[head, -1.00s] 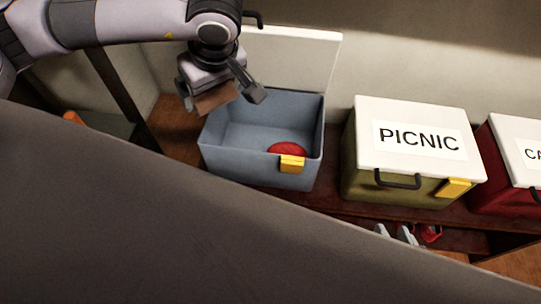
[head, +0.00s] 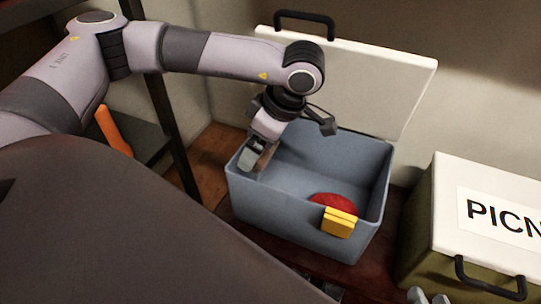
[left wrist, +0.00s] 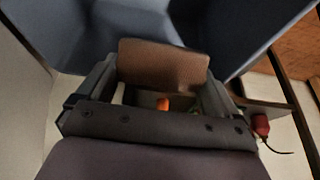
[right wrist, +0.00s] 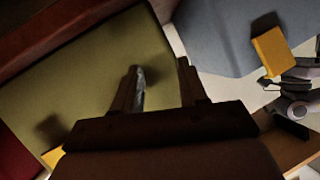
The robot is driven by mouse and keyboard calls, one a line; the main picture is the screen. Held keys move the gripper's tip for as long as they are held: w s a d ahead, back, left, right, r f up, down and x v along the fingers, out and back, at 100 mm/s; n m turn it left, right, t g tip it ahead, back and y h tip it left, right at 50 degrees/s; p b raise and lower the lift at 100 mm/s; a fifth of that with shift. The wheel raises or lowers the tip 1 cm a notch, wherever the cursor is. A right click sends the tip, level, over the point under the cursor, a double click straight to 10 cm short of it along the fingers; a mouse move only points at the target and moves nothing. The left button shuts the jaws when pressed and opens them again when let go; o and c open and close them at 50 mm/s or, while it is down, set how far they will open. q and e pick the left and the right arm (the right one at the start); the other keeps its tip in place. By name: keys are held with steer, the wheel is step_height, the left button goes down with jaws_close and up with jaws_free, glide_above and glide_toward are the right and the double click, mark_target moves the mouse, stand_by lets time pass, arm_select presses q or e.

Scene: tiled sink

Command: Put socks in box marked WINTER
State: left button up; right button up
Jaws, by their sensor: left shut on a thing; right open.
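An open blue-grey box (head: 310,222) with a yellow latch (head: 339,221) stands against the wall, its white lid (head: 385,85) swung up behind. No label shows on it. A round red item (head: 330,203) lies inside, near the front wall. My left gripper (head: 288,140) is at the box's left rim, shut on a brown, ribbed, folded piece (left wrist: 163,64), probably socks, in the left wrist view. Only a sliver of this piece shows in the head view. My right gripper (right wrist: 160,66) is open and empty, facing an olive box (right wrist: 95,85) in the right wrist view.
The olive box with a white PICNIC lid (head: 450,205) stands closed to the right. Two grey tips (head: 428,297) below it may be my right fingers. A dark shelf post (head: 172,125) and an orange item (head: 113,130) are at left.

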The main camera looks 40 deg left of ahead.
arm_select(q)
steer(key=shift+f+b, duration=1.9)
steer(key=shift+f, duration=4.7)
arm_select(e)
steer(key=shift+s+d+f+n+t, duration=0.1)
steer(key=shift+d+n+t, duration=0.15)
steer(key=shift+d+t, duration=0.15)
steer(key=shift+s+d+f+n+t, duration=0.1)
steer(key=shift+d+n+t, duration=0.2)
steer(key=shift+d, duration=0.15)
arm_select(q)
steer(key=shift+f, duration=0.1)
steer(key=o, duration=0.8)
steer(key=shift+r, duration=0.3)
steer(key=shift+p+v, duration=2.15)
steer(key=shift+v, duration=3.75)
arm_select(e)
steer(key=shift+w+a+r+m+g, duration=0.1)
steer(key=shift+w+a+m+g, duration=0.05)
steer(key=shift+a+m+g, duration=0.3)
steer(key=shift+w+a+r+m+g, duration=0.1)
steer(key=shift+a+g, duration=0.15)
steer(key=shift+a, duration=0.25)
